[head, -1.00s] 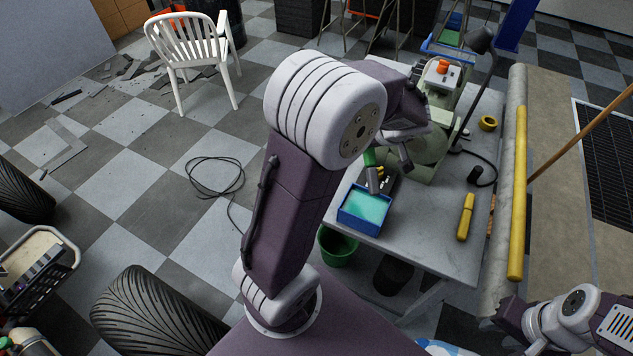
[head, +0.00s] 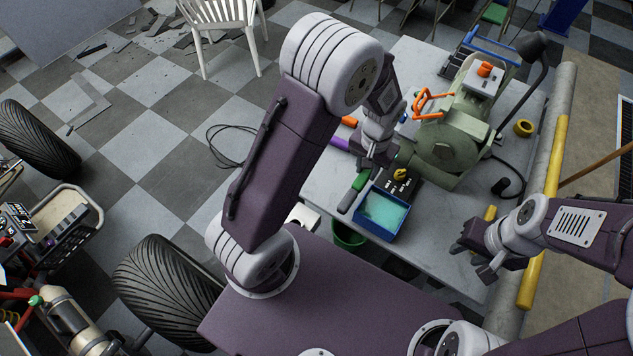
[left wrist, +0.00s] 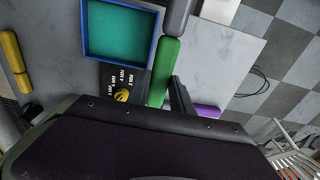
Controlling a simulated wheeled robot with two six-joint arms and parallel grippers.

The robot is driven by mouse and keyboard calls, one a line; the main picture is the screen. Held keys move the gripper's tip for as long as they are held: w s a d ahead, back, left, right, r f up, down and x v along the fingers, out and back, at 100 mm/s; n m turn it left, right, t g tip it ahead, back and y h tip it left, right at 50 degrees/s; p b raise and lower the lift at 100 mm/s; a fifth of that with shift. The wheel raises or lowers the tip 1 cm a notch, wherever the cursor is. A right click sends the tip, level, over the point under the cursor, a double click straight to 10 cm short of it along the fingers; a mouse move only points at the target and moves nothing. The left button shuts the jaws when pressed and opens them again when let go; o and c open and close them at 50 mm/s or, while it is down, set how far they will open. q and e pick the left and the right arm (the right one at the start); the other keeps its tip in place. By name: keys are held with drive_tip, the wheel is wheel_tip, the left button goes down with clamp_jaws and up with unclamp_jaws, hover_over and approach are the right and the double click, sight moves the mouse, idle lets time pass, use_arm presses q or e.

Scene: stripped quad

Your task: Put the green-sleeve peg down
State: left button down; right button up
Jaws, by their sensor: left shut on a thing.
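The green-sleeve peg (head: 360,182) has a green sleeve and a grey end. It is left of the blue tray in the head view, slanting over the grey bench (head: 325,185). In the left wrist view its green sleeve (left wrist: 165,72) runs beside the tray wall. My left gripper (head: 367,165) is shut on it, with the jaws partly hidden in both views. I cannot tell whether the peg touches the bench. My right gripper (head: 472,262) is empty, fingers apart, over the bench's front right.
The blue tray (head: 384,236) has a green lining. Behind it lies a black labelled block (head: 407,190) with a yellow knob. An orange piece (head: 349,121) and a purple piece (head: 339,143) lie near the left edge. A green grinder (head: 447,148) stands behind. Bare bench shows left of the peg.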

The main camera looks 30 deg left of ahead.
use_arm(q)
drive_tip(key=shift+s+a+f, duration=0.1)
drive_tip(key=shift+a+f, duration=0.05)
drive_tip(key=shift+a, duration=0.2)
drive_tip(key=a+f, duration=0.2)
drive_tip(key=a, duration=0.1)
drive_tip(key=a+f+p, duration=0.1)
drive_tip(key=a+f, duration=0.1)
drive_tip(key=a, duration=0.2)
drive_tip(key=w+a+f, duration=0.1)
drive_tip(key=a+f, duration=0.1)
drive_tip(key=a, duration=0.1)
drive_tip(key=shift+a+f, duration=0.2)
drive_tip(key=shift+a, duration=0.1)
drive_tip(key=shift+s+a+f, duration=0.1)
drive_tip(key=shift+a+f, duration=0.05)
drive_tip(key=shift+a, duration=0.15)
wheel_tip(320, 180, down, 4)
drive_tip(key=shift+r+p, duration=0.25)
drive_tip(key=shift+p, duration=0.1)
drive_tip(key=shift+f, duration=0.4)
drive_tip(key=shift+f, duration=0.15)
drive_tip(key=c, duration=1.1)
unclamp_jaws()
